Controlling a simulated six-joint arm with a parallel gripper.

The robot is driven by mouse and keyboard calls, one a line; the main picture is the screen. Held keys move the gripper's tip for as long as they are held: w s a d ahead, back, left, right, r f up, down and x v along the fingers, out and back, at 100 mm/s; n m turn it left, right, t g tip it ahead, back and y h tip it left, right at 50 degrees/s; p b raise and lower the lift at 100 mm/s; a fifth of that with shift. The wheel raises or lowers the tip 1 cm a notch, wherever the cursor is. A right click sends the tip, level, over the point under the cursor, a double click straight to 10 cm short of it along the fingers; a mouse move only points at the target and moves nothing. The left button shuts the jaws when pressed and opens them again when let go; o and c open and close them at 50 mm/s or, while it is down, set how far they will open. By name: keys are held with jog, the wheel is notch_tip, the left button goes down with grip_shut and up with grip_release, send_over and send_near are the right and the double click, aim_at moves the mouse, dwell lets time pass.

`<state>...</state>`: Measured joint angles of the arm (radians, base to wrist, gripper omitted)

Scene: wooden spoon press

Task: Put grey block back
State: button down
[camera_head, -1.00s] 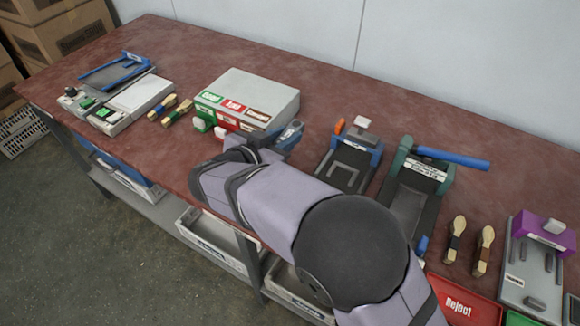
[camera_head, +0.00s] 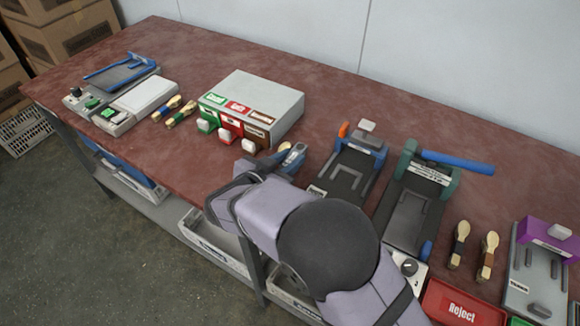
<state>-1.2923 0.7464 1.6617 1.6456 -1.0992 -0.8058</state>
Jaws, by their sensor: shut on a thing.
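My gripper (camera_head: 290,157) is low over the table, just in front of the right end of the white box. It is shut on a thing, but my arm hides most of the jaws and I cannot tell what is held. I cannot pick out one grey block for sure. Pale blocks or knobs (camera_head: 226,137) stand in a row at the front of the white box (camera_head: 262,93), by its green, red and brown labels. Another pale block (camera_head: 367,125) sits on top of the blue-topped press.
The blue-topped press (camera_head: 350,168) and a green-ended press (camera_head: 412,205) stand right of my gripper. Farther right are wooden spoons (camera_head: 487,257), a red reject tray (camera_head: 460,305) and a purple-topped fixture (camera_head: 548,238). A scale (camera_head: 143,98) stands at the left. The table behind the box is clear.

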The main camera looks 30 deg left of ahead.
jog(key=shift+f, duration=1.55)
jog(key=shift+f, duration=0.15)
jog(key=c, duration=1.7)
grip_release()
jog(key=v, duration=1.2)
jog(key=shift+w+r, duration=0.1)
jog(key=shift+r, duration=0.1)
